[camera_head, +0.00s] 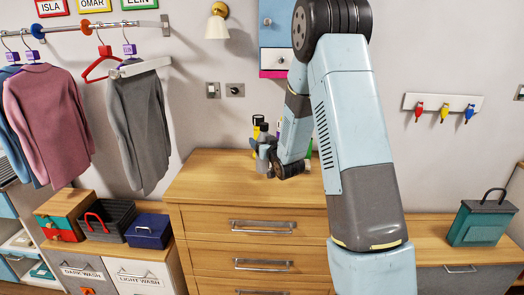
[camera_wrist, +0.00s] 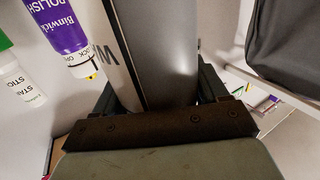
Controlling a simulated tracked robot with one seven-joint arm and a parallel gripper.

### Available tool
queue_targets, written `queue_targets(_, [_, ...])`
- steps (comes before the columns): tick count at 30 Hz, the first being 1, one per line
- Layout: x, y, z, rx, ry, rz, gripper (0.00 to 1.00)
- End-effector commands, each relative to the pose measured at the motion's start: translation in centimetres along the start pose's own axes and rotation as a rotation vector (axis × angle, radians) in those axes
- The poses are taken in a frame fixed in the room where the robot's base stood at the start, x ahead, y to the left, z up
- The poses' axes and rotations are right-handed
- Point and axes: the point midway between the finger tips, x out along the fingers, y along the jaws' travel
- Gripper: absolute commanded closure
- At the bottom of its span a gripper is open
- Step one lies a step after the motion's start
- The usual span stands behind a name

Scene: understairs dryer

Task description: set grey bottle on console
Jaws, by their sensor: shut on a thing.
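The grey bottle (camera_head: 263,135) is upright in my gripper (camera_head: 266,160), at the back of the wooden console (camera_head: 215,175) with drawers. In the wrist view, the grey bottle (camera_wrist: 170,50) fills the middle, with a white label on its left side. The fingers of my gripper (camera_wrist: 160,95) are shut on it, one on each side. The gripper and forearm hide the bottle's base, so I cannot tell whether it touches the top.
A purple polish bottle (camera_wrist: 68,30) and a white stain stick (camera_wrist: 20,85) show beside the held bottle. The console top's left and front are clear. Clothes (camera_head: 140,125) hang from a rail at left.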

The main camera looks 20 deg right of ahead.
Motion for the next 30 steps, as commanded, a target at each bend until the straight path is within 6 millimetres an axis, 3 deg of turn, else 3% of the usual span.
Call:
queue_targets(5, [0.4, 0.1, 0.5, 0.0, 0.002, 0.0, 0.75])
queue_targets(14, [0.7, 0.1, 3.6, 0.001, 0.0, 0.0, 0.75])
queue_targets(25, [0.6, 0.2, 3.9, 0.0, 0.002, 0.001, 0.75])
queue_targets(26, [0.6, 0.2, 4.0, 0.0, 0.001, 0.001, 0.24])
queue_targets(30, [0.6, 0.2, 3.9, 0.0, 0.001, 0.001, 0.11])
